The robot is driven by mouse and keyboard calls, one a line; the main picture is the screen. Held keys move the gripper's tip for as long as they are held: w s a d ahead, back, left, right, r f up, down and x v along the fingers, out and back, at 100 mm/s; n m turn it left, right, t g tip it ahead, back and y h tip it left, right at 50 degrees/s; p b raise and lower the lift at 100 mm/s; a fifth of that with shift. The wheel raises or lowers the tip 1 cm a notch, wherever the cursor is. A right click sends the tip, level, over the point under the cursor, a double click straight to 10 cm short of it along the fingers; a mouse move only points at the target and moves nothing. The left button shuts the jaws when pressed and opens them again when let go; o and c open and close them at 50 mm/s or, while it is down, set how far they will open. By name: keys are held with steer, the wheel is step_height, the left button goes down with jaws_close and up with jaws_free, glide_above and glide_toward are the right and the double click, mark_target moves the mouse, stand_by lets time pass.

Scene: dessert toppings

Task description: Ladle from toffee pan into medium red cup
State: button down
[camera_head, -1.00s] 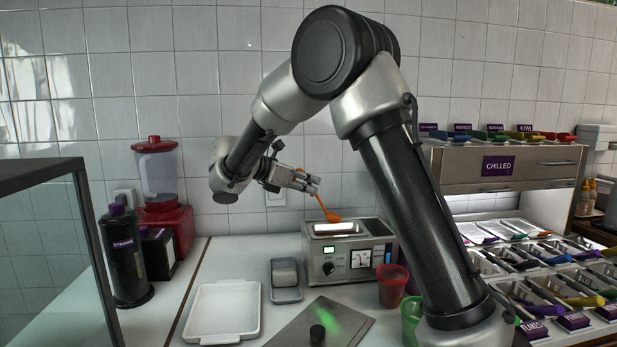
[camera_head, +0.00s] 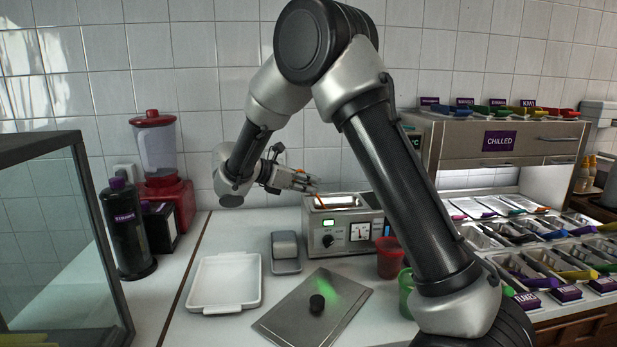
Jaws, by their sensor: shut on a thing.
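My gripper (camera_head: 310,186) is at the left rear of the toffee pan and shut on an orange ladle (camera_head: 321,201). Only a short piece of the ladle shows below the fingers, slanting down to the pan's opening. Its bowl cannot be made out, nor whether it touches the toffee. The pan is a steel warmer (camera_head: 318,248) with a lit green display and a dial; what fills its well is too small to tell. A translucent red cup (camera_head: 390,259) stands on the counter at the warmer's right front, partly hidden by my arm.
A green cup (camera_head: 405,292) stands nearer, mostly behind my arm. A steel plate (camera_head: 285,320) with a black knob, a white tray (camera_head: 210,300) and a grey container (camera_head: 285,247) lie in front and left. Topping bins (camera_head: 540,255) fill the right.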

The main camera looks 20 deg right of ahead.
steer(key=shift+f, duration=0.4)
steer(key=shift+w+d, duration=0.15)
steer(key=shift+d, duration=0.55)
steer(key=shift+w+d, duration=0.1)
steer(key=shift+d, duration=0.55)
steer(key=shift+s+a+f+t+h, duration=0.15)
steer(key=shift+a+f+h, duration=0.5)
steer(key=shift+f+h, duration=0.15)
steer(key=shift+s+a+f+t+h, duration=0.1)
steer(key=shift+a+f+t+h, duration=0.05)
steer(key=shift+a+f+h, duration=0.6)
steer(key=shift+d+r, duration=0.1)
steer(key=shift+d, duration=0.05)
steer(key=shift+r, duration=0.1)
steer(key=shift+h, duration=0.65)
steer(key=shift+a+r, duration=0.2)
steer(key=shift+r, duration=1.3)
steer(key=shift+a+r, duration=0.2)
steer(key=shift+r, duration=1.25)
steer(key=shift+s+r, duration=0.1)
steer(key=shift+r, duration=1.8)
